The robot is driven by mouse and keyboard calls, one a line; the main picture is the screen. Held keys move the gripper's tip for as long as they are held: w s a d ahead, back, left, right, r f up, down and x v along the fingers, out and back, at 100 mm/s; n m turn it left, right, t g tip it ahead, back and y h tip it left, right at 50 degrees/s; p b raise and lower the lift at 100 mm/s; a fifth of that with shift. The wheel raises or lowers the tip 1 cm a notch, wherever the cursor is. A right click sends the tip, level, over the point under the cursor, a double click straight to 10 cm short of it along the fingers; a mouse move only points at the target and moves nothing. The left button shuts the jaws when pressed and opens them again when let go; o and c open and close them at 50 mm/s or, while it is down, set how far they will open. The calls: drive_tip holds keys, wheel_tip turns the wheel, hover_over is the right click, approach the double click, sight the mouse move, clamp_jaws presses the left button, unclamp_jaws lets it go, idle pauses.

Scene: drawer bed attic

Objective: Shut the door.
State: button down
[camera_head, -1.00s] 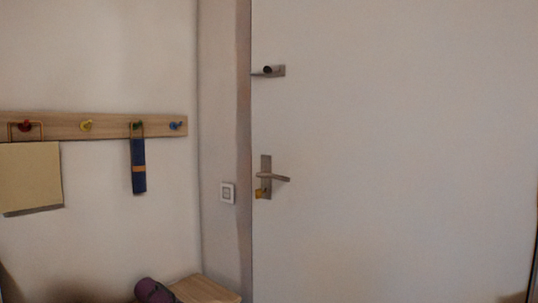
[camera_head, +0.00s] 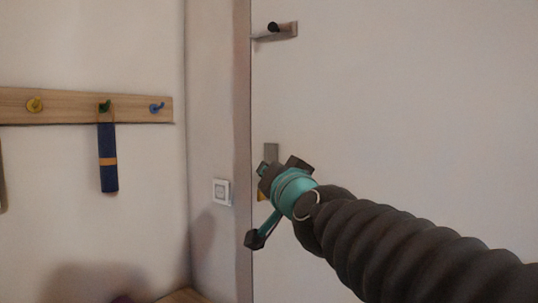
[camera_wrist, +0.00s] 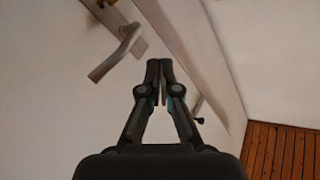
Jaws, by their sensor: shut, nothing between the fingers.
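The white door (camera_head: 420,100) fills the right of the head view, its left edge beside a grey-brown upright strip (camera_head: 243,120). I cannot tell from here how far it stands open. My gripper (camera_wrist: 159,64) is shut and empty. In the head view my gripper (camera_head: 270,170) is in front of the door's handle plate (camera_head: 271,152), hiding the lever. In the wrist view the lever handle (camera_wrist: 116,55) is left of my fingertips, apart from them. The door's edge (camera_wrist: 172,40) runs just right of the fingertips; contact is unclear.
A small lock fitting (camera_head: 276,31) sits higher on the door. A light switch (camera_head: 221,192) is on the wall to its left. A wooden hook rail (camera_head: 70,106) holds a blue hanging item (camera_head: 108,160). Wooden floor (camera_wrist: 285,150) shows at right in the wrist view.

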sight(278, 144)
drive_tip(key=w+a+r+m+t+h+b, duration=0.35)
drive_tip(key=r+m+h, duration=0.7)
drive_tip(key=m, duration=0.45)
drive_tip(key=s+a+f+m+g+h, duration=0.1)
drive_tip(key=a+f+m+g+h, duration=0.2)
drive_tip(key=f+m+g+h, duration=0.3)
drive_tip(key=shift+y, duration=0.75)
drive_tip(key=x, duration=0.8)
drive_tip(key=b+x, duration=0.1)
drive_tip(key=x, duration=0.4)
drive_tip(key=shift+w+f, duration=0.1)
drive_tip(key=shift+f, duration=0.2)
